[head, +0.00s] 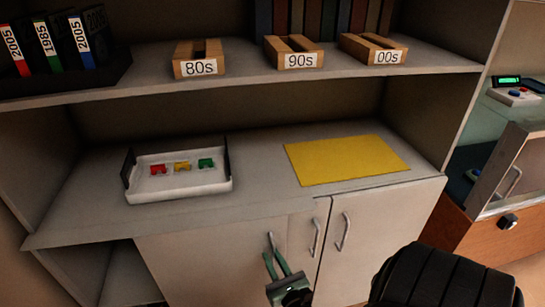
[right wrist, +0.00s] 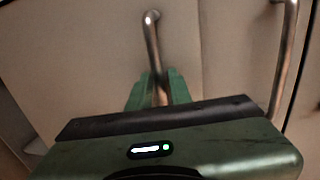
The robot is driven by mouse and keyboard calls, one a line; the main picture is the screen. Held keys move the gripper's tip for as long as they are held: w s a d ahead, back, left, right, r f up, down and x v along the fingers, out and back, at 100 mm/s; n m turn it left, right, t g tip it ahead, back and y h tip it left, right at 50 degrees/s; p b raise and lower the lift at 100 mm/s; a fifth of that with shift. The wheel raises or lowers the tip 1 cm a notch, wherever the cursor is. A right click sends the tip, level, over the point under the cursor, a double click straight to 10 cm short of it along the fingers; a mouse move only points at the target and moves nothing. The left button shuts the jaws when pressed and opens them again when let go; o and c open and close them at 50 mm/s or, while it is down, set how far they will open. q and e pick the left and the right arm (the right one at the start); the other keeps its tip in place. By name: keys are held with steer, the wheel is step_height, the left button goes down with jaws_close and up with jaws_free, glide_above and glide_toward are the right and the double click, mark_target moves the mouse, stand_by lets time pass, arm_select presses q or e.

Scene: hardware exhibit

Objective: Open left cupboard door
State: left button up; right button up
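The left cupboard door (head: 205,262) is a pale panel under the counter. Its upright metal handle (head: 270,240) is near the door's right edge and also shows in the right wrist view (right wrist: 152,40). My right gripper (head: 277,260) is at this handle, with its green fingers (right wrist: 160,92) on either side of the bar and close against it, so it looks shut on it. My left gripper is not in view.
Two more handles (head: 316,238) (head: 343,231) are just right of the gripper. A white tray (head: 180,190) with small coloured pieces and a yellow mat (head: 347,160) lie on the counter (head: 255,190). Labelled wooden boxes (head: 199,62) stand above. An open compartment (head: 110,275) is at the left.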

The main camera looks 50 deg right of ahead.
steer(key=v, duration=0.7)
steer(key=shift+s+b, duration=0.4)
steer(key=shift+a+f, duration=0.1)
steer(key=shift+a, duration=0.05)
